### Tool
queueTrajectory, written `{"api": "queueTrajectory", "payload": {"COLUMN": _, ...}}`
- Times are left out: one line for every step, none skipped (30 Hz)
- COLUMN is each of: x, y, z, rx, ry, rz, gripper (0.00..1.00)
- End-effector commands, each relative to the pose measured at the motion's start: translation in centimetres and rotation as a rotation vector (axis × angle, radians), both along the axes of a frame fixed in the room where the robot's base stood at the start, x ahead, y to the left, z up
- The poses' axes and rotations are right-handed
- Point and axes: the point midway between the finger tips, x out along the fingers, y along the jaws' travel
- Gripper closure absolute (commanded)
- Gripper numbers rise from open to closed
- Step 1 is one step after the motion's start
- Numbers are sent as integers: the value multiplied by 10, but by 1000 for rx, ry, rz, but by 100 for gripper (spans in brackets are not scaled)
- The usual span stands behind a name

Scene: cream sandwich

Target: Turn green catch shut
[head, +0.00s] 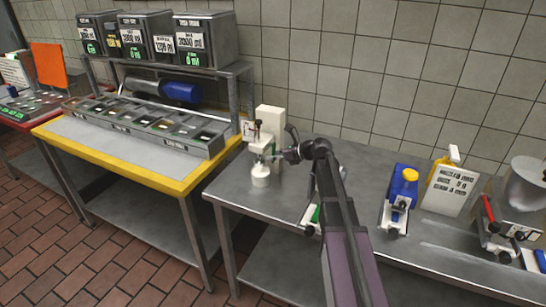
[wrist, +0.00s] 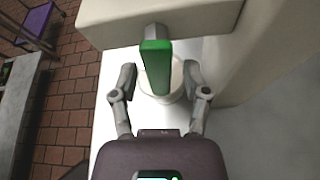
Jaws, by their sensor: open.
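In the wrist view a green catch (wrist: 156,66) hangs from a short grey stub under the cream head of the machine (wrist: 150,18). It points straight down the picture, towards my gripper. My gripper (wrist: 159,84) is open, with one finger on each side of the catch and a gap to both. A round white container (wrist: 175,88) is partly hidden behind the catch. In the head view the cream machine (head: 269,125) stands at the left end of the steel table, with the white container (head: 261,175) below its head.
The steel table (head: 235,200) runs right. A green-marked item (head: 315,214) lies partly behind my arm. A yellow-edged counter (head: 172,187) is at left.

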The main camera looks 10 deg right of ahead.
Motion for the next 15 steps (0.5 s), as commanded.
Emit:
{"api": "queueTrajectory", "payload": {"x": 0, "y": 0, "z": 0, "rx": 0, "ry": 0, "rz": 0, "gripper": 40}}
{"api": "queueTrajectory", "payload": {"x": 0, "y": 0, "z": 0, "rx": 0, "ry": 0, "rz": 0, "gripper": 43}}
{"api": "queueTrajectory", "payload": {"x": 0, "y": 0, "z": 0, "rx": 0, "ry": 0, "rz": 0, "gripper": 55}}
{"api": "queueTrajectory", "payload": {"x": 0, "y": 0, "z": 0, "rx": 0, "ry": 0, "rz": 0, "gripper": 64}}
{"api": "queueTrajectory", "payload": {"x": 0, "y": 0, "z": 0, "rx": 0, "ry": 0, "rz": 0, "gripper": 73}}
{"api": "queueTrajectory", "payload": {"x": 0, "y": 0, "z": 0, "rx": 0, "ry": 0, "rz": 0, "gripper": 85}}
{"api": "queueTrajectory", "payload": {"x": 0, "y": 0, "z": 0, "rx": 0, "ry": 0, "rz": 0, "gripper": 94}}
{"api": "queueTrajectory", "payload": {"x": 0, "y": 0, "z": 0, "rx": 0, "ry": 0, "rz": 1, "gripper": 100}}
{"api": "queueTrajectory", "payload": {"x": 0, "y": 1, "z": 0, "rx": 0, "ry": 0, "rz": 2, "gripper": 100}}
{"api": "queueTrajectory", "payload": {"x": 0, "y": 2, "z": 0, "rx": 0, "ry": 0, "rz": 2, "gripper": 100}}
{"api": "queueTrajectory", "payload": {"x": 0, "y": 2, "z": 0, "rx": 0, "ry": 0, "rz": 2, "gripper": 100}}
{"api": "queueTrajectory", "payload": {"x": 0, "y": 2, "z": 0, "rx": 0, "ry": 0, "rz": 2, "gripper": 100}}
{"api": "queueTrajectory", "payload": {"x": 0, "y": 2, "z": 0, "rx": 1, "ry": 0, "rz": 2, "gripper": 100}}
{"api": "queueTrajectory", "payload": {"x": 0, "y": 2, "z": 0, "rx": 1, "ry": 1, "rz": 2, "gripper": 100}}
{"api": "queueTrajectory", "payload": {"x": 0, "y": 2, "z": 0, "rx": 5, "ry": 6, "rz": 3, "gripper": 100}}
